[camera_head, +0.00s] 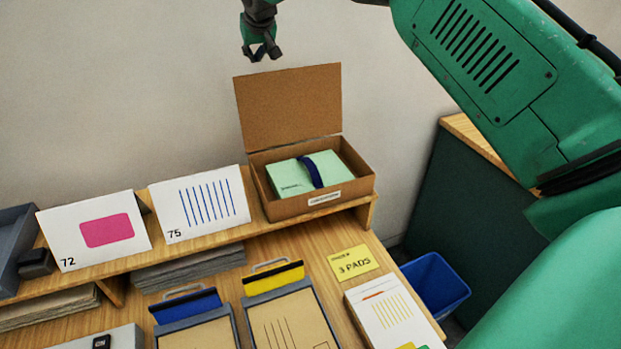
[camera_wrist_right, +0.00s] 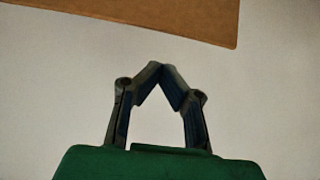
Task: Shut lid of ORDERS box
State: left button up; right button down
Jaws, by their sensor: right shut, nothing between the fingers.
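A brown cardboard box (camera_head: 360,187) stands on the raised wooden shelf, with a small white label (camera_head: 325,197) on its front that is too small to read. Its lid (camera_head: 288,106) is open and stands roughly upright at the back. Inside lies a light green pad stack (camera_head: 345,171) with a dark blue band. My right gripper (camera_head: 261,56) is shut and empty, just above the lid's top edge in the head view. In the right wrist view the gripper's fingertips (camera_wrist_right: 160,67) meet, and a lid edge (camera_wrist_right: 130,16) shows beyond them, apart from the fingers. My left gripper is out of view.
Cards marked 72 (camera_head: 70,243) and 75 (camera_head: 176,218) stand left of the box. A yellow "3 PADS" note (camera_head: 353,262), clipboards and a white pad (camera_head: 389,318) lie on the desk below. A blue bin (camera_head: 436,283) stands at right. The wall is behind the box.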

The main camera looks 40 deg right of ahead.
aim_at(261, 75)
jog(key=shift+s+d+f+b, duration=0.15)
jog(key=shift+f+b, duration=0.1)
jog(key=shift+f, duration=0.65)
jog(key=shift+w+d+f+b, duration=0.1)
jog(key=shift+f+b, duration=0.1)
jog(key=shift+f, duration=0.75)
jog(key=shift+s+d+f+b, duration=0.15)
jog(key=shift+f+b, duration=0.1)
jog(key=shift+f, duration=0.65)
jog(key=shift+a+f, duration=0.15)
jog(key=shift+f, duration=0.35)
